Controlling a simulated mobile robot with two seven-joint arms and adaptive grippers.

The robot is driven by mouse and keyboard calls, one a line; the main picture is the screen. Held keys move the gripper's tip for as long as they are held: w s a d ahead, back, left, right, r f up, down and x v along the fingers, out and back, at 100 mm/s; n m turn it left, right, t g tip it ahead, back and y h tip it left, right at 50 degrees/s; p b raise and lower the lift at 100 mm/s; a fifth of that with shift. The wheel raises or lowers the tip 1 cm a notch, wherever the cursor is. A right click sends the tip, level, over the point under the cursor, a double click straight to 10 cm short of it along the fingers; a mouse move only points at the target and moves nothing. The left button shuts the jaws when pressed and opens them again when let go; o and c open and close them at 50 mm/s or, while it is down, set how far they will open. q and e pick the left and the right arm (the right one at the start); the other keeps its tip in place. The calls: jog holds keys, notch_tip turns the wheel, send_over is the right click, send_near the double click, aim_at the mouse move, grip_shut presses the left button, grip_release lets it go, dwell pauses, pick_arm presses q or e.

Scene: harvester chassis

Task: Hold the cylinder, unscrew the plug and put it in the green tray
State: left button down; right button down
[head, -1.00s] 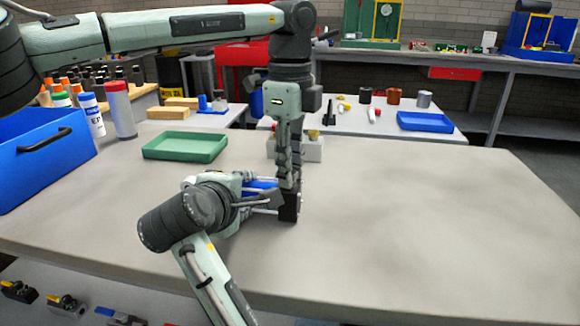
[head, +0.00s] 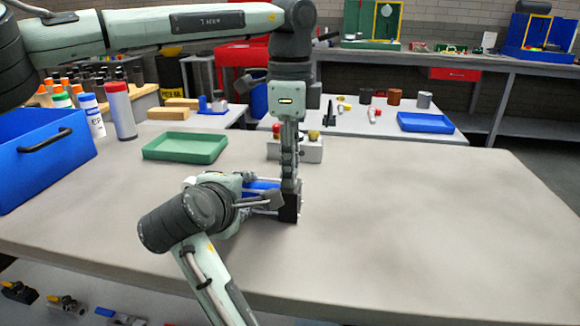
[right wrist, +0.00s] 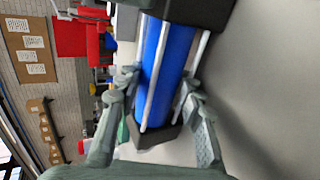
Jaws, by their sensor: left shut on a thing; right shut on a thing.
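The cylinder (head: 262,185) has a blue body, metal rods and dark end blocks. It lies on the grey table, and its right end block (head: 291,210) shows below my left gripper. My right gripper (head: 268,196) is shut around the cylinder body. The right wrist view shows the blue body (right wrist: 168,60) between its fingers. My left gripper (head: 290,184) points straight down and is shut at the top of the right end block. The plug is hidden between its fingertips. The green tray (head: 185,147) is empty, on the table behind and left of the cylinder.
A blue bin (head: 40,165) with a black handle stands at the left edge, beside a red-capped canister (head: 119,110) and bottles. A grey block with knobs (head: 308,150) stands behind my left gripper. The table's right side is clear.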

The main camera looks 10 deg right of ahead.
pick_arm(q)
jog(key=shift+r, duration=1)
jog(key=shift+r, duration=2)
pick_arm(e)
jog(key=c, duration=0.9)
grip_release()
jog(key=v, duration=1.2)
